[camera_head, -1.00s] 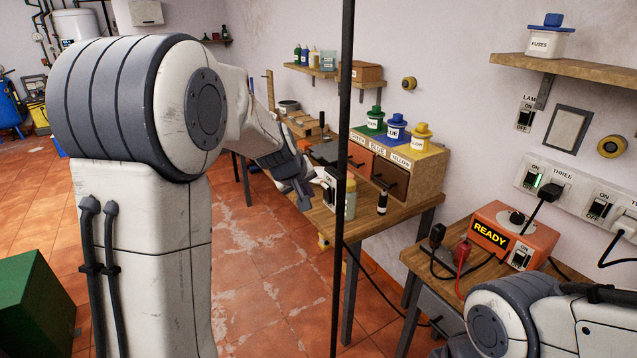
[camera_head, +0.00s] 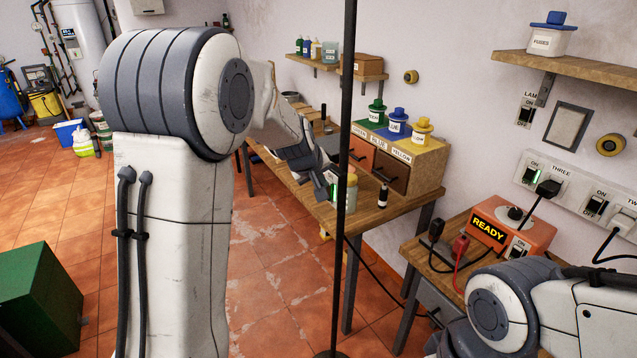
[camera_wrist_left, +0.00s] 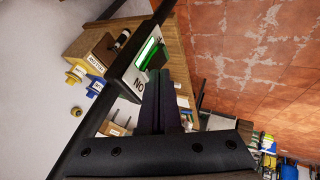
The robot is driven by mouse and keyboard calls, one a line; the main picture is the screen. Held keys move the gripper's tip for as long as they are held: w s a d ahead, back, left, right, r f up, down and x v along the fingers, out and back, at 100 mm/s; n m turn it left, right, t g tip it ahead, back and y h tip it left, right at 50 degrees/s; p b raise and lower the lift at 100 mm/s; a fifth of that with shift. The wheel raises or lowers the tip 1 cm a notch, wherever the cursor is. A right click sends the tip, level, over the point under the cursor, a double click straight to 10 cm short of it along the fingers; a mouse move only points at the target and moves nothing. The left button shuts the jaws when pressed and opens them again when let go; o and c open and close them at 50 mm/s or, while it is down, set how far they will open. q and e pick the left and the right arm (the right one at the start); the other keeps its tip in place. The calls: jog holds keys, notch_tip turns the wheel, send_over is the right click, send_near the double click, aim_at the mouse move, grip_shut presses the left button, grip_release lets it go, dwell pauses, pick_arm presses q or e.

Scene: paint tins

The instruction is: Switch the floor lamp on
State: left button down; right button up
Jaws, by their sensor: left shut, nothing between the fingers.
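The floor lamp is a thin dark pole (camera_head: 341,250) standing in front of the workbench; its base shows at the bottom edge and its top is out of view. A switch box (camera_wrist_left: 131,68) is on the pole. Its rocker (camera_wrist_left: 148,53) is lit green, and "ON" is partly readable. My left gripper (camera_head: 323,190) is shut and empty, at the switch box. In the left wrist view its closed fingertips (camera_wrist_left: 159,75) are right by the green rocker; I cannot tell whether they touch. My right gripper is not in view.
The workbench (camera_head: 408,208) behind the pole carries labelled drawers (camera_head: 400,150) with coloured tins on top. At the right stands an orange "READY" box (camera_head: 510,233) below a wall socket strip. A green crate (camera_head: 38,295) is at the left. The tiled floor between is clear.

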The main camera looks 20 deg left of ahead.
pick_arm(q)
jog(key=shift+r+p, duration=0.7)
jog(key=shift+r, duration=0.1)
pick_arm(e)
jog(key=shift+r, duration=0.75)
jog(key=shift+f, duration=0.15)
